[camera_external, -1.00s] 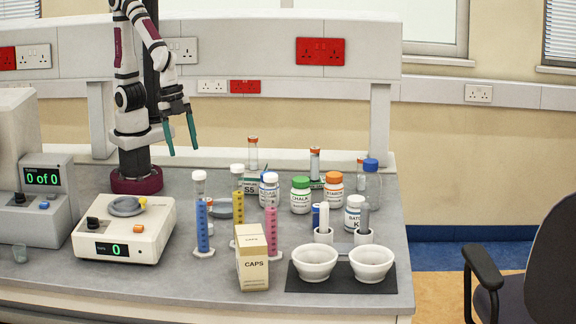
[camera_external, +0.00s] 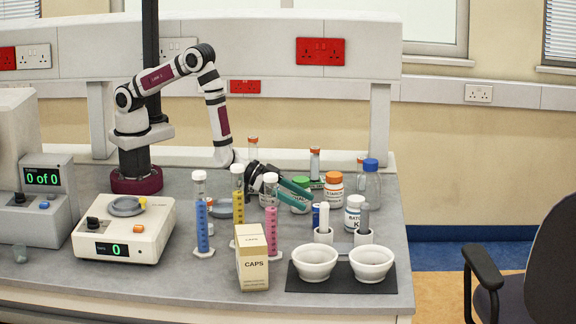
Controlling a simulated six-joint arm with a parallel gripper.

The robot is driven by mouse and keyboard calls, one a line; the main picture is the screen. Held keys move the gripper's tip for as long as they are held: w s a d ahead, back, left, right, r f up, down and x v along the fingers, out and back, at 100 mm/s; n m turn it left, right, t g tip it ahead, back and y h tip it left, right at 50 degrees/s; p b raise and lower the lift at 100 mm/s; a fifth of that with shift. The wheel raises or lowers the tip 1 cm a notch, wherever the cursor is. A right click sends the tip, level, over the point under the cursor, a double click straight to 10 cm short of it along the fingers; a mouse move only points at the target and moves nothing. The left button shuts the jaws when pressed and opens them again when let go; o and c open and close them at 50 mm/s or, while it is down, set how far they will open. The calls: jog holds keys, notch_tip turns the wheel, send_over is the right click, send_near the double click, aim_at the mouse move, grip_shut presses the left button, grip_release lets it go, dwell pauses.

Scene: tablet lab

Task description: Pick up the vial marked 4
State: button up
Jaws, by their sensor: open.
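Slim clear vials with orange caps stand at the back of the bench: one at the left (camera_external: 253,152), one in the middle (camera_external: 315,163) and an orange cap at the right (camera_external: 361,159). No number 4 is readable on any of them. My gripper (camera_external: 307,198) is open, with its teal fingers pointing right and slightly down. Nothing shows between the fingers. The lower parts of the vials are partly hidden.
Tall tubes of blue (camera_external: 202,228), yellow (camera_external: 238,208) and pink (camera_external: 271,232) liquid stand near the arm. An orange-capped jar (camera_external: 333,184), a blue-capped bottle (camera_external: 371,187) and a white jar (camera_external: 353,215) crowd the right. A CAPS box (camera_external: 251,264) and two bowls (camera_external: 314,262) are in front.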

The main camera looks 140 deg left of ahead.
aim_at(318, 211)
jog(key=x, duration=0.6)
jog(key=shift+w+d+f, duration=0.1)
jog(key=shift+d+f, duration=0.05)
jog(key=shift+d, duration=0.15)
grip_shut()
